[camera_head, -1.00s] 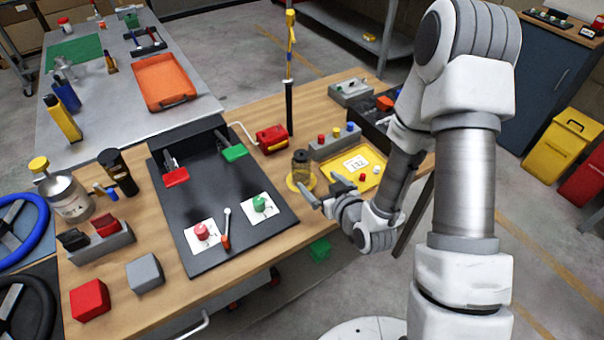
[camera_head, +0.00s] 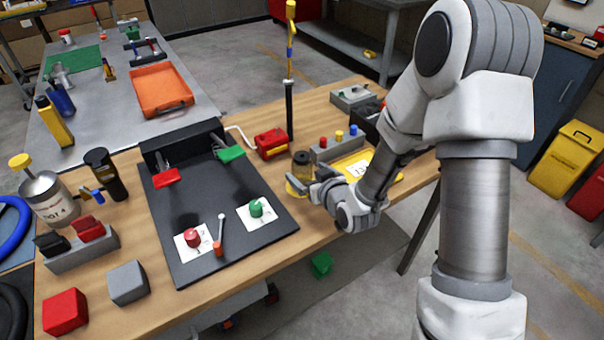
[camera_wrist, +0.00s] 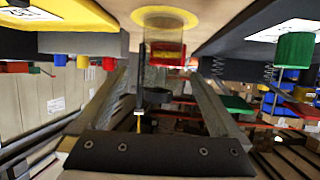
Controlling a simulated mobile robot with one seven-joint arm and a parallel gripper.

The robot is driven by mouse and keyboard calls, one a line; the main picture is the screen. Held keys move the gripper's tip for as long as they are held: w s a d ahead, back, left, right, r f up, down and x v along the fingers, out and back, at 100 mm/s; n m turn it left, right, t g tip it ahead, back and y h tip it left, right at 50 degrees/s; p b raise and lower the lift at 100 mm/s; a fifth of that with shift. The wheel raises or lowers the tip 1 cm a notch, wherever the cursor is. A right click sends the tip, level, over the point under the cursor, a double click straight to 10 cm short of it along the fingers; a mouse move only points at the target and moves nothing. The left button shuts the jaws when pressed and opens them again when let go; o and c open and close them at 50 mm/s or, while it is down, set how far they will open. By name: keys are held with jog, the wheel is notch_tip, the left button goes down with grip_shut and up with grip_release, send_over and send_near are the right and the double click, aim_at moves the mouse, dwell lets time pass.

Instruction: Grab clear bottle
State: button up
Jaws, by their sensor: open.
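The clear bottle (camera_head: 302,164) has a dark cap and stands upright on a round yellow base on the wooden bench. In the wrist view, which is upside down, the see-through bottle (camera_wrist: 168,52) shows ahead, with yellow and red tones through it. My gripper (camera_head: 308,184) is low beside the bottle, and its fingers partly hide the bottle's lower part in the head view. In the wrist view my gripper (camera_wrist: 165,78) is open, and the bottle lines up between its two fingers. I cannot tell whether the tips reach past it or touch it.
A yellow tray (camera_head: 396,179) lies right of the bottle, with a grey button box (camera_head: 325,154) behind. A red box (camera_head: 271,143) and an upright black-and-yellow pole (camera_head: 290,100) stand behind left. A black board (camera_head: 200,215) lies left. The bench front edge is close below my gripper.

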jog(key=shift+x, duration=3.55)
jog(key=c, duration=1.4)
